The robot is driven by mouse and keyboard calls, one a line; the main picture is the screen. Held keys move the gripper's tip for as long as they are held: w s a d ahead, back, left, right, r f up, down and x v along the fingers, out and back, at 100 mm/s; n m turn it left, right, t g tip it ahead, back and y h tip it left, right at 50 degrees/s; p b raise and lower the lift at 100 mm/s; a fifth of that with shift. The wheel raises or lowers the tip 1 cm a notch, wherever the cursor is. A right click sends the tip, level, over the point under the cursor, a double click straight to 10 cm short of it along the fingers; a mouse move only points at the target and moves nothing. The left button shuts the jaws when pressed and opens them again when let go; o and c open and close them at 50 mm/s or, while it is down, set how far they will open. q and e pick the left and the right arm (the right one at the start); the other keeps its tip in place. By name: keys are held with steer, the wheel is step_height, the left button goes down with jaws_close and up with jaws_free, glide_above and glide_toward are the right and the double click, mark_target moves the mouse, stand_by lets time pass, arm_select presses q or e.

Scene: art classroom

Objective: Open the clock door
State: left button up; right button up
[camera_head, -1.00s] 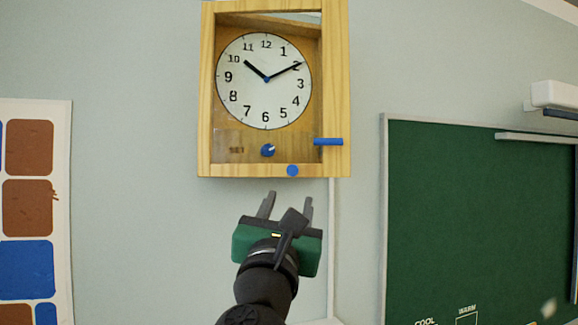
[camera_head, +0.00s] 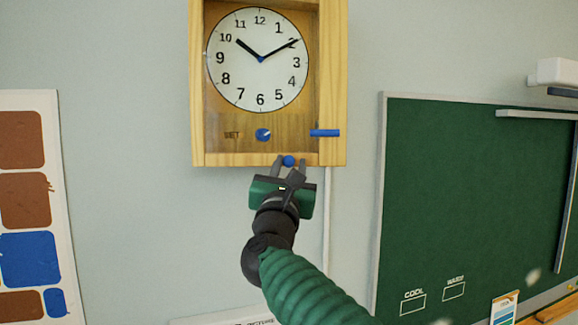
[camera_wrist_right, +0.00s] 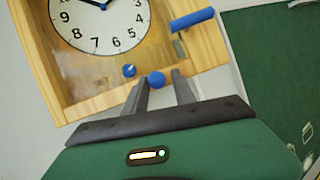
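The wooden wall clock (camera_head: 199,100) hangs in the upper middle of the head view. Its glazed front looks closed over the white dial (camera_head: 239,77). A blue bar handle (camera_head: 325,133) sits on the right frame strip, and it also shows in the wrist view (camera_wrist_right: 192,19). A round blue knob (camera_head: 288,160) is on the bottom frame strip. My right gripper (camera_head: 289,167) is open just below the clock, its fingertips on either side of this knob. In the wrist view the knob (camera_wrist_right: 156,80) shows between the fingers; contact cannot be told. My left gripper is out of view.
A small blue set knob (camera_head: 263,135) lies behind the glass below the dial. A green chalkboard (camera_head: 470,200) is on the wall at the right. A colour chart (camera_head: 58,190) hangs at the left. The wall around the clock is clear.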

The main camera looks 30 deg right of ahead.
steer(key=shift+d, duration=0.1)
steer(key=shift+c, duration=2.3)
steer(key=shift+a, duration=0.45)
jaws_close()
steer(key=shift+s+a+r, duration=0.2)
steer(key=shift+a, duration=0.1)
steer(key=shift+w+d, duration=0.1)
steer(key=shift+d, duration=0.25)
